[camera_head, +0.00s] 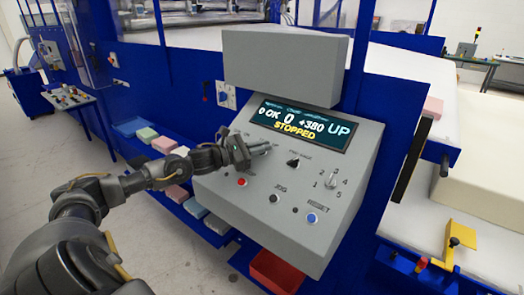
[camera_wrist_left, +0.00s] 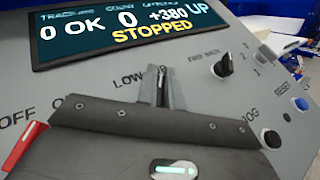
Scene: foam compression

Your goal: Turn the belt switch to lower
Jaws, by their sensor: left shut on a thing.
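The grey control box (camera_head: 310,190) has a screen (camera_head: 300,124) reading "0 OK 0 +380 UP" and "STOPPED"; the screen also shows in the left wrist view (camera_wrist_left: 125,30). My left gripper (camera_head: 250,150) is at the upper left of the box's sloped panel, below the screen. The knob's tip points up toward the screen. Its lower part is hidden by the fingers. My right gripper is not in view.
A red bin (camera_head: 272,272) sits below. Coloured foam blocks (camera_head: 165,144) lie on a shelf left.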

